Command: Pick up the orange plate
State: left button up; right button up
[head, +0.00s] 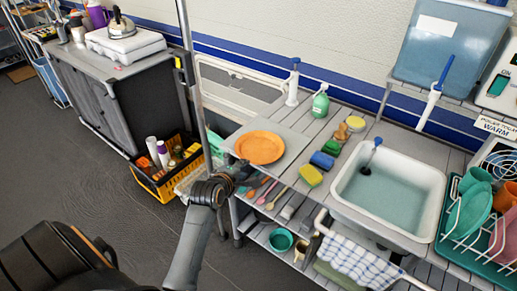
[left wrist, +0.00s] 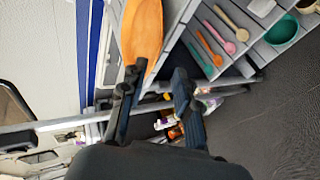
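The orange plate (head: 260,147) lies flat on the left end of the grey slatted counter (head: 290,127). My left gripper (head: 242,170) is at the counter's front left corner, just in front of the plate's near edge. In the left wrist view the gripper (left wrist: 157,78) has its two fingers apart with a gap between them. My right gripper is not in view.
Sponges (head: 311,175), a green soap bottle (head: 320,104) and a water-filled sink (head: 390,190) are right of the plate. Spoons (head: 268,192) lie on a shelf below. A yellow crate (head: 165,180) stands on the floor at left. A metal post (head: 191,70) rises left of the counter.

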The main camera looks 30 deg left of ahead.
pick_arm(q)
jog(key=x, duration=0.6)
jog(key=shift+r+p, duration=0.25)
jog(key=shift+p, duration=0.1)
jog(key=shift+w, duration=0.1)
grip_shut()
